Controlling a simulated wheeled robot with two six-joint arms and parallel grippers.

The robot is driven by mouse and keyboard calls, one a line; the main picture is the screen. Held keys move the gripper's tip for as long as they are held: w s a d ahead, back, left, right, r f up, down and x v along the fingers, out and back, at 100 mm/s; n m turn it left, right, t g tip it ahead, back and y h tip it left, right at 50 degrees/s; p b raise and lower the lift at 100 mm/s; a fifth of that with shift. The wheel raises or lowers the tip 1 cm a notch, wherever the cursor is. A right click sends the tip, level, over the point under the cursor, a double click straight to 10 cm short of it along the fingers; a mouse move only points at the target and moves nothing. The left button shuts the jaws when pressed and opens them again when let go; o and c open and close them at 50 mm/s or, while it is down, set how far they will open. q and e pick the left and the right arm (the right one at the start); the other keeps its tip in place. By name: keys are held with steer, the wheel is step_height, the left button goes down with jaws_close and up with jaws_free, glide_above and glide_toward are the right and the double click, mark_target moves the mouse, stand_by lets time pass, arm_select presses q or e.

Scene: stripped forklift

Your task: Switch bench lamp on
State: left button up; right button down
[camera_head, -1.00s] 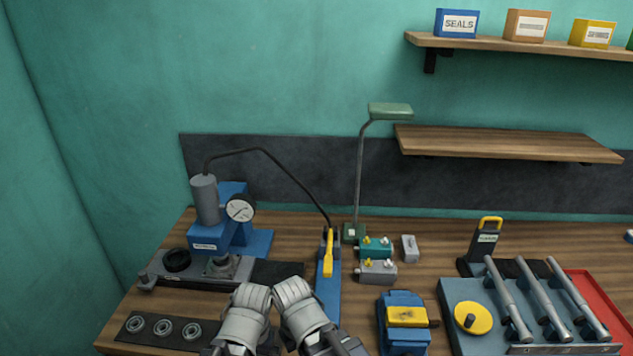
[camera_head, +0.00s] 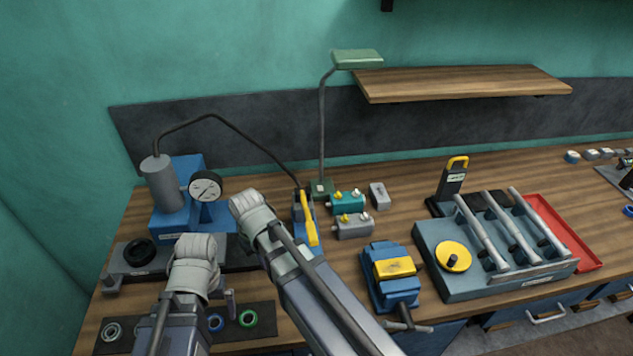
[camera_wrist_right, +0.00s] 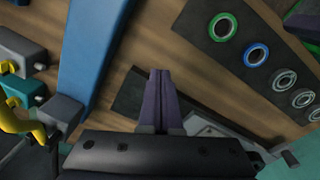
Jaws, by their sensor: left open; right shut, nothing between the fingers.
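The bench lamp has a green shade (camera_head: 357,59), a thin grey stem (camera_head: 322,125) and a small green base (camera_head: 322,188) at the back of the bench. A pale spot, perhaps its switch, shows on the base. No glow is visible, and the shade's underside is hidden. My left gripper (camera_head: 230,303) is low at the front left beside the ring strip, mostly hidden by my arm, far from the lamp. My right gripper (camera_wrist_right: 160,88) is shut and empty over the bench in the right wrist view. The lamp is not in that view.
A blue press with gauge (camera_head: 205,188) stands at left. A yellow-handled lever tool (camera_head: 309,218) and teal and grey blocks (camera_head: 347,202) stand close before the lamp base. A blue vise (camera_head: 390,278) and grey tray (camera_head: 490,280) are right. A wooden shelf (camera_head: 460,80) overhangs the back.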

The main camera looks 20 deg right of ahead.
steer(key=w+d+r+m+p, duration=0.1)
steer(key=w+d, duration=0.4)
steer(key=w, duration=0.1)
steer(key=w+d+r+m+t+p, duration=0.1)
steer(key=w+d+r+p, duration=0.1)
steer(key=w+d, duration=0.4)
steer(key=w+d+r+m+t+p, duration=0.1)
steer(key=w+d+r, duration=0.1)
steer(key=w+d, duration=0.4)
steer(key=shift+w+r+m+p, duration=0.2)
steer(key=shift+w+m+p, duration=0.2)
steer(key=shift+w, duration=0.3)
steer(key=r+m+p, duration=0.1)
steer(key=r+m, duration=0.1)
glide_above(320, 191)
steer(key=s, duration=0.3)
arm_select(q)
step_height(320, 191, up, 6)
steer(key=shift+r, duration=0.2)
arm_select(e)
steer(key=shift+s+a+t, duration=0.2)
steer(key=shift+a+t, duration=0.2)
arm_select(q)
steer(key=shift+w, duration=0.1)
arm_select(e)
steer(key=shift+f, duration=0.1)
